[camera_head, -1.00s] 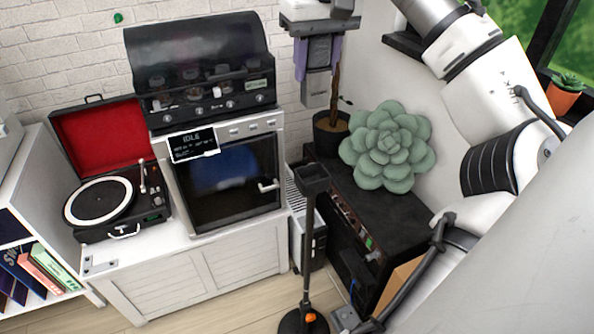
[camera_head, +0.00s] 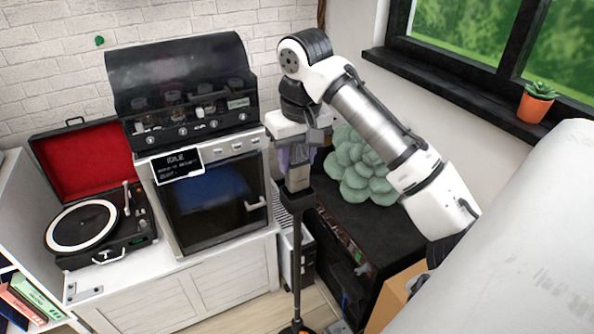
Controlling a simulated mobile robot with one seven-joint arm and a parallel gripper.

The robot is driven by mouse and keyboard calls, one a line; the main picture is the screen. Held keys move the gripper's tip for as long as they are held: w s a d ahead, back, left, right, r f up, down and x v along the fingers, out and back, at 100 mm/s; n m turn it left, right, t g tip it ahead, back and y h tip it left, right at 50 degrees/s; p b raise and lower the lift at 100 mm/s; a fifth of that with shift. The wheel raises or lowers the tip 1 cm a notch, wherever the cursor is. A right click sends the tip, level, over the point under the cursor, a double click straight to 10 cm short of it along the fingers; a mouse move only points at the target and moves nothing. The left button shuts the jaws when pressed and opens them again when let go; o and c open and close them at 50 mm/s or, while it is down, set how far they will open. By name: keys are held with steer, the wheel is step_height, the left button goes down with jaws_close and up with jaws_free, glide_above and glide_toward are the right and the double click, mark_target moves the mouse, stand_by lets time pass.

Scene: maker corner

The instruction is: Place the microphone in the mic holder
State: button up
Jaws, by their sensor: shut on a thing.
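The mic holder (camera_head: 298,202) is the black cup on top of a slim black floor stand, whose round base is cut off at the bottom edge. My gripper (camera_head: 297,158) points down directly above it, its purple-grey fingers shut on the microphone (camera_head: 299,180). The microphone is a grey, blocky piece held roughly upright. Its lower end meets the holder's top in the picture; I cannot tell whether it is inside the cup, touching the rim or just above or behind it. Its upper part is hidden between the fingers.
A large green succulent (camera_head: 358,170) sits on a black cabinet (camera_head: 375,225) just right of my gripper. An oven (camera_head: 215,200) with a grill (camera_head: 180,85) on top and a red-lined record player (camera_head: 100,220) are left. A potted plant (camera_head: 536,102) stands on the windowsill.

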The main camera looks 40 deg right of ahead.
mark_target(297, 173)
steer(key=shift+f, duration=1.95)
steer(key=shift+f, duration=0.1)
steer(key=o, duration=1.3)
steer(key=shift+c, duration=0.2)
